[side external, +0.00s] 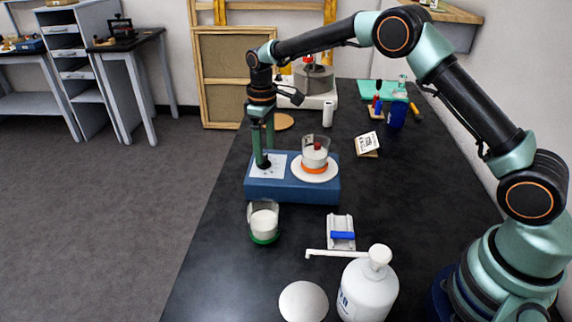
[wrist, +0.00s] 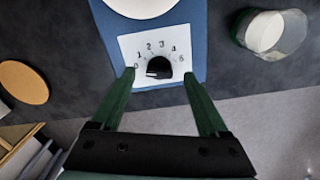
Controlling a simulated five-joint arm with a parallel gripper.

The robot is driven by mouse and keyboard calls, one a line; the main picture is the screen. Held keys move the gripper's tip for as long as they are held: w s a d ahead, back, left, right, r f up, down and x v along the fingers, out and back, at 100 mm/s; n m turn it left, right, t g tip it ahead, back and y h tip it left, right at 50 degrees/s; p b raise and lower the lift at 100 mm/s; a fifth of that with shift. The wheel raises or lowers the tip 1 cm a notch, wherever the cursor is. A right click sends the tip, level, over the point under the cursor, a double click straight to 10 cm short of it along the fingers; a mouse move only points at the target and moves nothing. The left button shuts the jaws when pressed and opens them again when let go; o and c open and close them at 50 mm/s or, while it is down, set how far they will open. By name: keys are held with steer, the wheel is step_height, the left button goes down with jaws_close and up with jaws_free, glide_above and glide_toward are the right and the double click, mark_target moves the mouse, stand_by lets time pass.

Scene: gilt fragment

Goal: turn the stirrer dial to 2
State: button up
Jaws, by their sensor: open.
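The blue stirrer (side external: 290,190) stands on the black bench, with a white round plate (side external: 330,176) on top and a white dial panel (side external: 257,173) at its left. In the wrist view the black dial (wrist: 159,67) sits inside an arc of numbers 0 to 5. A pale mark shows at the dial's lower left, on the side of the 0; I cannot read the exact setting. My gripper (wrist: 158,77) is open, its green fingertips on either side of the dial with gaps. In the side view my gripper (side external: 265,155) is low over the panel, partly hiding the dial.
A glass beaker (side external: 315,150) with a red-topped item stands on the stirrer plate, close right of my gripper. A beaker of white material (side external: 264,220) stands in front. A white wash bottle (side external: 368,288) and a blue-and-white item (side external: 341,233) are nearer the camera.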

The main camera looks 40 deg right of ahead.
steer(key=shift+f, duration=1.15)
jaws_close()
steer(key=m, duration=0.5)
steer(key=shift+a+r+m, duration=0.1)
steer(key=shift+a+m, duration=0.05)
steer(key=shift+m, duration=0.25)
steer(key=m, duration=0.5)
steer(key=shift+w+a+m, duration=0.1)
steer(key=shift+m, duration=0.3)
